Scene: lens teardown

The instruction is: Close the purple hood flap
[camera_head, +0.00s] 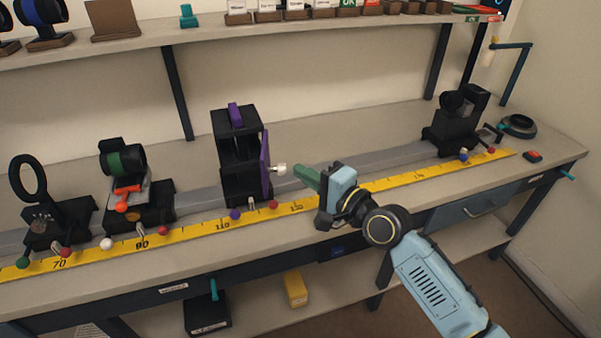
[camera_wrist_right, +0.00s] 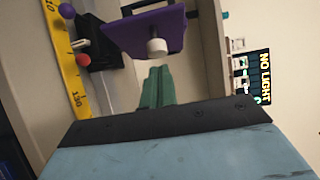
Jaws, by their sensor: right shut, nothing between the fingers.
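The black hood (camera_head: 241,185) stands on the rail around the middle of the bench. Its purple flap (camera_head: 264,155) stands swung out at the hood's right side, and the hood's front looks open. A white knob (camera_head: 280,169) sticks out from the flap toward the right. My right gripper (camera_head: 307,177) is shut and empty, its green fingertips just right of the knob. In the right wrist view the purple flap (camera_wrist_right: 140,32) and white knob (camera_wrist_right: 157,46) are straight ahead of the closed fingertips (camera_wrist_right: 158,72), with a small gap showing. My left gripper is not in view.
A yellow ruler (camera_head: 335,195) runs along the bench front. A green-lens mount (camera_head: 123,160) and a ring mount (camera_head: 30,180) stand left of the hood. Another black device (camera_head: 455,125) is far right. The wrist view shows a "NO LIGHT" display (camera_wrist_right: 265,77).

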